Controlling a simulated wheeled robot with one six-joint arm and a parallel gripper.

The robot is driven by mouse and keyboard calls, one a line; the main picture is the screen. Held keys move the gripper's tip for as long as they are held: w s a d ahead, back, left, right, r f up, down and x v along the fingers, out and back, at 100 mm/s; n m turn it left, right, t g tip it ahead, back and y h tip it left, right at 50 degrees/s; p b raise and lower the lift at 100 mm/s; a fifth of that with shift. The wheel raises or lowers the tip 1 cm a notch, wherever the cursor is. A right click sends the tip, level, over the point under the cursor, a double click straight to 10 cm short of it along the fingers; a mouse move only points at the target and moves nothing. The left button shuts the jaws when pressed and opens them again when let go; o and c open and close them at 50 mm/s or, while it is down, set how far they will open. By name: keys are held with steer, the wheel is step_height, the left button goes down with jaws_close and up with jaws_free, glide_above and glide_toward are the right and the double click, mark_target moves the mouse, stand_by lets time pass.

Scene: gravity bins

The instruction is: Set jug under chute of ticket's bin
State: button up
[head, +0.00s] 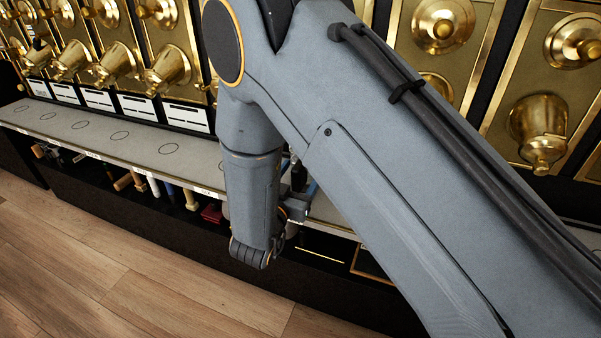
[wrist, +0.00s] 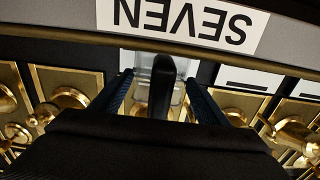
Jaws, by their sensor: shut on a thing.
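My gripper (wrist: 158,78) shows in the wrist view with its two blue-grey fingers on either side of a black handle. The handle belongs to a clear jug (wrist: 143,66), whose see-through body shows behind it, close to a white label reading SEVEN (wrist: 183,22), upside down. In the head view my arm covers most of my gripper (head: 300,192), which is at the counter's front edge; the jug is mostly hidden there. Brass bins with chutes (head: 168,68) line the wall above the counter. I cannot make out which label is the ticket.
The grey counter (head: 75,126) carries a row of drawn circles and looks clear at the left. White cards (head: 99,100) hang below the chutes. Under the counter are wooden-handled tools and a dark red object (head: 212,213). Wooden floor (head: 110,270) in front is free.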

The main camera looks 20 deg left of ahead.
mark_target(295, 184)
steer(key=shift+f, duration=0.3)
steer(key=o, duration=1.9)
steer(key=shift+f, duration=0.1)
steer(key=shift+s, duration=0.1)
steer(key=s, duration=0.7)
steer(key=shift+s+a, duration=0.3)
steer(key=shift+a, duration=0.05)
